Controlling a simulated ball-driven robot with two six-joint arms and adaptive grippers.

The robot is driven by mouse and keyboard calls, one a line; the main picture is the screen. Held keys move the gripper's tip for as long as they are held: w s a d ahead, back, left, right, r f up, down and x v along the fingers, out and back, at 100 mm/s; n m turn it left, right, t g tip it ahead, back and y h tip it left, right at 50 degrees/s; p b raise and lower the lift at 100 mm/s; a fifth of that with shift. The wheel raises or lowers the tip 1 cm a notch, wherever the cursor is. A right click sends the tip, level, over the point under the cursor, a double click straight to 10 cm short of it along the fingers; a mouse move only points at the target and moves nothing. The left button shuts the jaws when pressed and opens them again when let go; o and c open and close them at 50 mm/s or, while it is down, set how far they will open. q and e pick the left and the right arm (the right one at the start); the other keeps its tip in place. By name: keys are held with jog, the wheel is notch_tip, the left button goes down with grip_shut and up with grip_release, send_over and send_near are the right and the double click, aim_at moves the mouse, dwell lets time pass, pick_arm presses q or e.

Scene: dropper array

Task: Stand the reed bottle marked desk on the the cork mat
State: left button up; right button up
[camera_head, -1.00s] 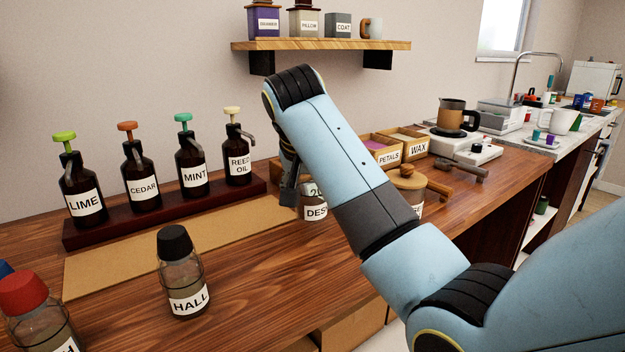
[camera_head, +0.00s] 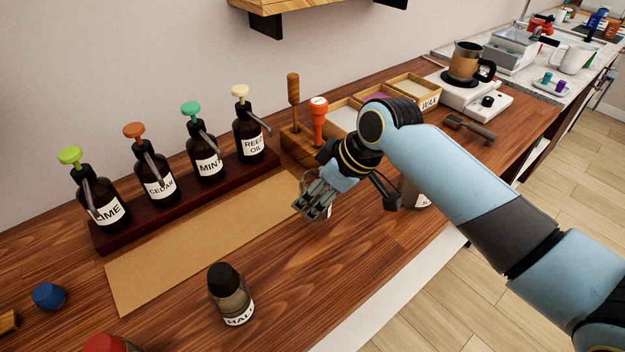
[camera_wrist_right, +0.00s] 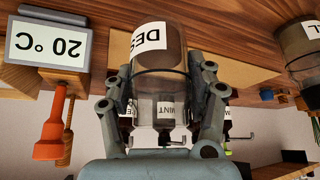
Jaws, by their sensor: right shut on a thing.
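The reed bottle marked desk (camera_wrist_right: 160,60) is clear glass with a white label, of which "DES" shows in the wrist view. My right gripper (camera_wrist_right: 165,95) is shut around its sides. In the head view the right gripper (camera_head: 318,204) is beside the right end of the cork mat and hides most of the bottle; I cannot tell whether the bottle touches the counter. The cork mat (camera_head: 190,245) is a bare tan strip in front of the dark rack; it also shows in the wrist view (camera_wrist_right: 228,72). My left gripper is not in view.
A dark rack (camera_head: 110,240) of several pump bottles stands behind the mat. The bottle marked hall (camera_head: 231,298) stands in front of the mat. Another labelled bottle (camera_head: 420,196) is partly hidden by my right arm. A 20 °C display (camera_wrist_right: 48,42) shows in the wrist view.

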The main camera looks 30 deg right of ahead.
jog(key=shift+r+p, duration=0.15)
jog(key=shift+p, duration=0.15)
jog(key=shift+w, duration=0.15)
jog(key=w+f+b, duration=0.2)
jog(key=f, duration=0.1)
jog(key=shift+w+a, duration=0.2)
jog(key=shift+w, duration=0.1)
jog(key=w+b, duration=0.1)
jog(key=w, duration=0.1)
jog(key=w+b, duration=0.1)
jog(key=w, duration=0.2)
jog(key=w+a+b, duration=0.1)
jog(key=w, duration=0.1)
jog(key=shift+w, duration=0.35)
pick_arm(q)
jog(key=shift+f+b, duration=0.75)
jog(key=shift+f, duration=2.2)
pick_arm(e)
jog(key=shift+w+a, duration=0.2)
jog(key=shift+w, duration=0.95)
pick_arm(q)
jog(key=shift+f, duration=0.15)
pick_arm(e)
jog(key=shift+f, duration=0.2)
pick_arm(q)
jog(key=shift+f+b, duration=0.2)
jog(key=shift+b, duration=0.15)
pick_arm(e)
jog(key=shift+f, duration=0.35)
